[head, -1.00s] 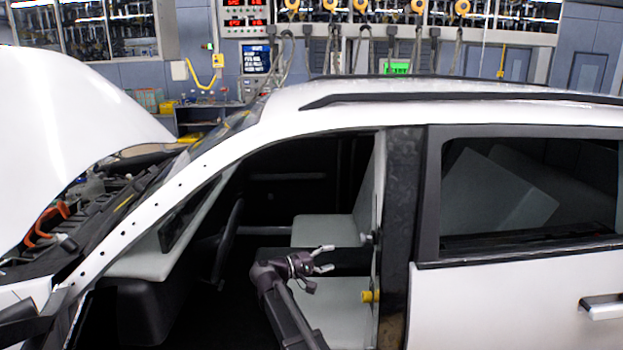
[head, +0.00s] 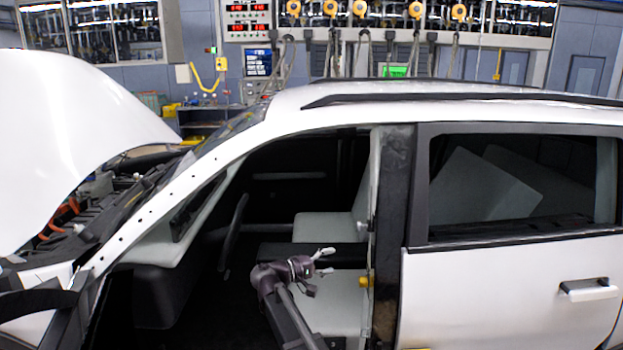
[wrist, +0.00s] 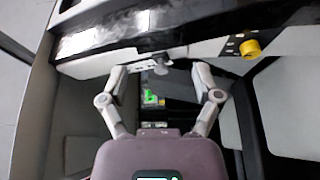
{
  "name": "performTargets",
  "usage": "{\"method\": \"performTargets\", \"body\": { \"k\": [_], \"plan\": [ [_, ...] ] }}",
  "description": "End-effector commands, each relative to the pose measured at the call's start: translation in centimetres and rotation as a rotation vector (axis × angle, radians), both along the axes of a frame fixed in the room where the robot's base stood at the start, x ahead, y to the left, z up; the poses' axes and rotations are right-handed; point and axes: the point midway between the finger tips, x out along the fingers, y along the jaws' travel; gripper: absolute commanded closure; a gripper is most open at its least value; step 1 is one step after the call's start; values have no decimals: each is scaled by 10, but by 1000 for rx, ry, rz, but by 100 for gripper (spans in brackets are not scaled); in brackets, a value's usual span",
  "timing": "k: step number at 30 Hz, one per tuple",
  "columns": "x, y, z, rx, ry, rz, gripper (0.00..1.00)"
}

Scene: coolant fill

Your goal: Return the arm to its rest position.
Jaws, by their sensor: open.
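My gripper (head: 324,262) shows in the head view in front of the open front door space of a white car (head: 500,295). Its two fingers are spread and nothing is between them. In the wrist view my gripper (wrist: 158,72) is also open and empty, with the dark and white door frame (wrist: 205,38) across the top. My arm reaches up from the bottom of the head view, its lower part cut off by the edge.
The car's hood (head: 75,110) is raised at the left. A yellow knob (head: 365,281) sits on the door pillar (head: 391,200), close to the right of my gripper; it also shows in the wrist view (wrist: 250,49). Light seats (head: 330,226) and a steering wheel (head: 235,225) are inside.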

Motion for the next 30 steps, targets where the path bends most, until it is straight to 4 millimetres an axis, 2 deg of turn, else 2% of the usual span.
{"method": "performTargets", "body": {
  "k": [5, 17, 26, 30],
  "plan": [
    [0, 0, 0, 0, 0, 0, 18],
    [-15, -33, -24, 118, 50, -34, 18],
    [-39, -71, -57, 292, 116, -82, 18],
    [-62, -96, -83, 432, 161, -119, 18]
  ]
}}
